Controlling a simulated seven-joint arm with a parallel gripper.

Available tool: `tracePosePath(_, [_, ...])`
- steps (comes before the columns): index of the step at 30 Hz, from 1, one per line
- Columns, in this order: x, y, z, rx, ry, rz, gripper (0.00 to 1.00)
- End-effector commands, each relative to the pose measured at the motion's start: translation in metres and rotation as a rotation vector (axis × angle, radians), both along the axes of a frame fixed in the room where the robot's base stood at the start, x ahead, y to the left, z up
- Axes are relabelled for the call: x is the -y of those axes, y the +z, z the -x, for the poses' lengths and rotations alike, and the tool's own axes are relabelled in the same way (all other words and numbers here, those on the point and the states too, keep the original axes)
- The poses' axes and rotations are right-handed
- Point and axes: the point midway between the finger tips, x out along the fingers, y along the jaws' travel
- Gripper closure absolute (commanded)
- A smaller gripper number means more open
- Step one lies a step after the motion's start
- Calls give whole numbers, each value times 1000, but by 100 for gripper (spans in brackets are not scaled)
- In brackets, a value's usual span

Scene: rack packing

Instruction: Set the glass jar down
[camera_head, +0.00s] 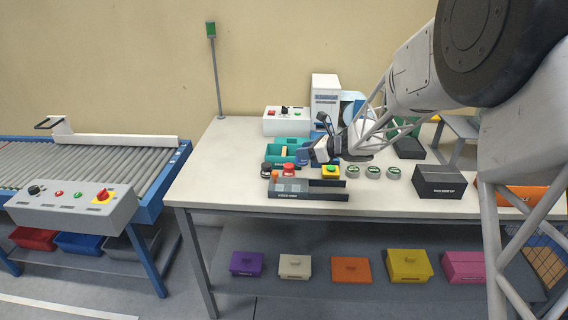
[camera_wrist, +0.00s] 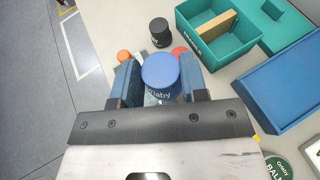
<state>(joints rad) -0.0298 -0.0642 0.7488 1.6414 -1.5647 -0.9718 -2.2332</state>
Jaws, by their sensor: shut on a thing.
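The glass jar with a blue lid (camera_wrist: 161,70) is between the two fingers of my gripper (camera_wrist: 160,82) in the wrist view. My gripper is shut on it, and the lid hides most of its body. In the head view my gripper (camera_head: 312,153) is over the table, with the blue jar (camera_head: 302,154) at its tip. A dark grey rack (camera_head: 312,190) lies below and in front of it, near the table's front edge. I cannot tell the exact gap between the jar and what is under it.
A black-lidded jar (camera_head: 266,168), a red-lidded jar (camera_head: 289,168) and an orange one (camera_head: 275,176) stand at the rack's left. A teal divided tray (camera_wrist: 215,45) and a blue tray (camera_wrist: 280,95) lie close by. Green-lidded tins (camera_head: 372,172) and a dark box (camera_head: 440,182) are to the right.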

Motion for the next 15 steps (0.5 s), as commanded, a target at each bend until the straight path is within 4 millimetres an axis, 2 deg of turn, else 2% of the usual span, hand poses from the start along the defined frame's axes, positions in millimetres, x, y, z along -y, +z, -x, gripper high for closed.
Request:
tracePosePath(6, [3, -6, 14, -1, 105, 0, 86])
tracePosePath(15, [4, -7, 17, 0, 123, -1, 86])
